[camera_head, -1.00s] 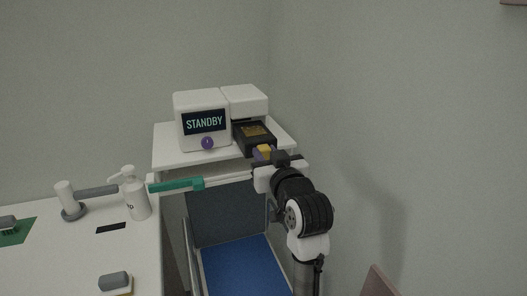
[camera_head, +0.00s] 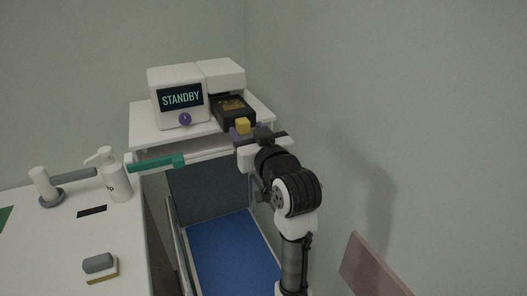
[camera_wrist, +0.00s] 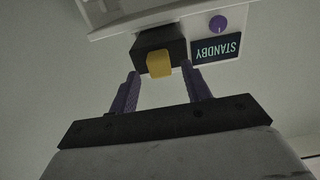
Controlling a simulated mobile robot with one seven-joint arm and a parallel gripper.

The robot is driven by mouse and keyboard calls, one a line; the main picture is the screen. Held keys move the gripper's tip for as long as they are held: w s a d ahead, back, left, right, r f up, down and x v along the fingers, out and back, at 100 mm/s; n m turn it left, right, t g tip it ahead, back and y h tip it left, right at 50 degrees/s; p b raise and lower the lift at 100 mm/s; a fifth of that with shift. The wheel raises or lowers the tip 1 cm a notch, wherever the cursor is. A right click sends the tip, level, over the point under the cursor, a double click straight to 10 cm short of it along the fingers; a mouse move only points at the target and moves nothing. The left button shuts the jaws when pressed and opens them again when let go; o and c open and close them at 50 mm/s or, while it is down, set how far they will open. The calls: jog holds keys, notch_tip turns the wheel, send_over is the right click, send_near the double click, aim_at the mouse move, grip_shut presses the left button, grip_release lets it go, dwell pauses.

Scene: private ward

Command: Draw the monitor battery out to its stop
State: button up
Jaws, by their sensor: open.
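The monitor battery (camera_head: 234,112) is a black block sticking out toward me from under the white housing beside the monitor (camera_head: 180,98). A yellow tab (camera_head: 242,125) is on its front end. My gripper (camera_head: 243,135) is at that front end, its purple fingers apart. In the wrist view the battery (camera_wrist: 164,42) and its yellow tab (camera_wrist: 159,64) lie ahead of my open gripper (camera_wrist: 161,76), roughly between the two fingers' lines. I see a gap between each finger and the tab, with nothing held. The battery's rear end is hidden inside the housing.
The monitor shows STANDBY and has a purple knob (camera_head: 185,119). It stands on a white shelf (camera_head: 145,128). A green-handled bar (camera_head: 158,163) lies below the shelf. A white table at left holds a pump bottle (camera_head: 115,180). A wooden panel (camera_head: 370,268) is at lower right.

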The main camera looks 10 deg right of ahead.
jog(key=b+v, duration=0.9)
jog(key=v, duration=0.2)
jog(key=shift+s, duration=0.35)
jog(key=shift+d, duration=0.1)
